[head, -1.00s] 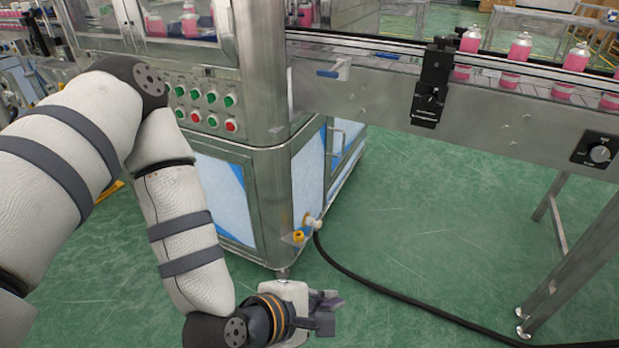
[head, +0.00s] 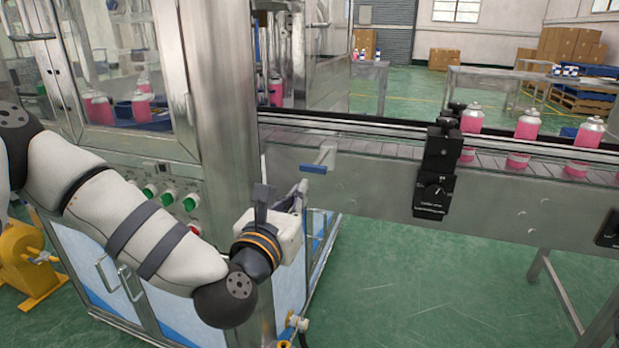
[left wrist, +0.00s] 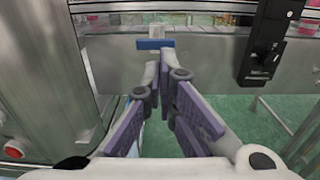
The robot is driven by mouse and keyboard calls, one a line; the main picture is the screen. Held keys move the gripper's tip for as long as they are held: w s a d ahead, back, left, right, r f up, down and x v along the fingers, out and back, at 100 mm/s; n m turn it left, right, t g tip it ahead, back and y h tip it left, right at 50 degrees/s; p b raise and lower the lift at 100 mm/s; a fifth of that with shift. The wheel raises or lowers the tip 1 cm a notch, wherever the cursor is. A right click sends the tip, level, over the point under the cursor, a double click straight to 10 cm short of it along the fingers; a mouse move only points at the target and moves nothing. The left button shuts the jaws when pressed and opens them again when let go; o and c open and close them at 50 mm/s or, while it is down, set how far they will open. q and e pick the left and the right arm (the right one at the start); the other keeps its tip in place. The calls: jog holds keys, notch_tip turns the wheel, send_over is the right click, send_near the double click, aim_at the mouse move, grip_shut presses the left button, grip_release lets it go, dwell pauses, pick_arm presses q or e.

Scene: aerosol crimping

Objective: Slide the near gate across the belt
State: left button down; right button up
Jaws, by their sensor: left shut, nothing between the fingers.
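The near gate shows as a small grey bracket with a blue handle (head: 314,168) on the near side wall of the belt, just right of the machine cabinet. In the left wrist view the blue handle (left wrist: 155,44) is straight ahead, just beyond my fingertips. My left gripper (head: 294,194) is shut and empty, in front of the cabinet corner, below and left of the handle. Its purple-grey fingers (left wrist: 165,66) come together at the tips below the handle, apart from it as far as I can tell. My right gripper is in neither view.
The conveyor belt (head: 390,150) runs right from the steel cabinet (head: 205,100). A black sensor block (head: 436,170) is clamped to its side right of the gate. Several pink cans (head: 527,124) stand on the belt farther right. Green floor below the belt is open.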

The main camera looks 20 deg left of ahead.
aim_at(315, 171)
pick_arm(q)
jog(key=w, duration=0.7)
jog(key=shift+w+d, duration=0.1)
jog(key=shift+w, duration=0.1)
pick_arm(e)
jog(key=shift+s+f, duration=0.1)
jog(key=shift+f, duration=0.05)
